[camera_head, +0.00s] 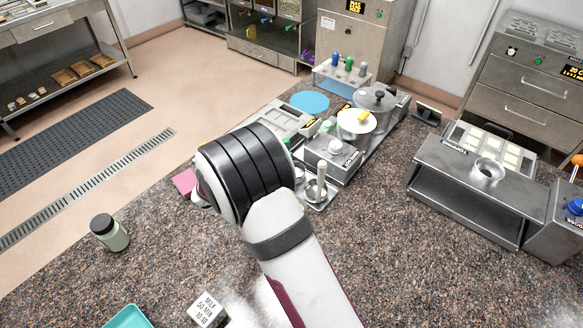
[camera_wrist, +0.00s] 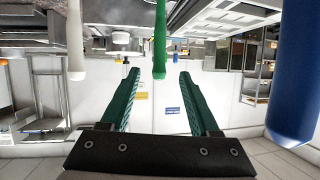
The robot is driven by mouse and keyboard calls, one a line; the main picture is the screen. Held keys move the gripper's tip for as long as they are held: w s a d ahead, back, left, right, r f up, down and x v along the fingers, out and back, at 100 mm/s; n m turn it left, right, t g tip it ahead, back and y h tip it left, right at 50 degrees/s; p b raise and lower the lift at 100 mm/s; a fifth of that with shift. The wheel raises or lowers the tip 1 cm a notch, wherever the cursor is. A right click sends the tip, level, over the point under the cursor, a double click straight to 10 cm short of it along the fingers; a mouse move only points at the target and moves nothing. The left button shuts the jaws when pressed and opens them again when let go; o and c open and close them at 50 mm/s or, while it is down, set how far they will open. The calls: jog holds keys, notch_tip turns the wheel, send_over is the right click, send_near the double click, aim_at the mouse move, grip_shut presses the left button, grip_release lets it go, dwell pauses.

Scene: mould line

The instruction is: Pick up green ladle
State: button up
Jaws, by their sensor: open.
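In the wrist view, which looks upside down, a green handle (camera_wrist: 159,40), apparently the green ladle's, hangs from the top edge near the middle. My gripper (camera_wrist: 158,78) is open, with a green finger on either side of the picture's middle. The handle's tip shows between the fingertips and they are not closed on it; the depth between them is hard to judge. In the head view, a green handle (camera_head: 348,64) stands in a rack (camera_head: 343,82) at the back. My arm hides my gripper there. The ladle's bowl cannot be made out.
In the wrist view, a white handle (camera_wrist: 75,40) is on the left and a large blue handle (camera_wrist: 293,75) on the right. In the head view, a lidded pot (camera_head: 376,98) stands near the rack. A jar (camera_head: 109,233) is on the counter left of my arm.

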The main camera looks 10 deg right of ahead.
jog(key=x, duration=0.9)
jog(key=shift+f, duration=0.2)
grip_shut()
dwell(0.9)
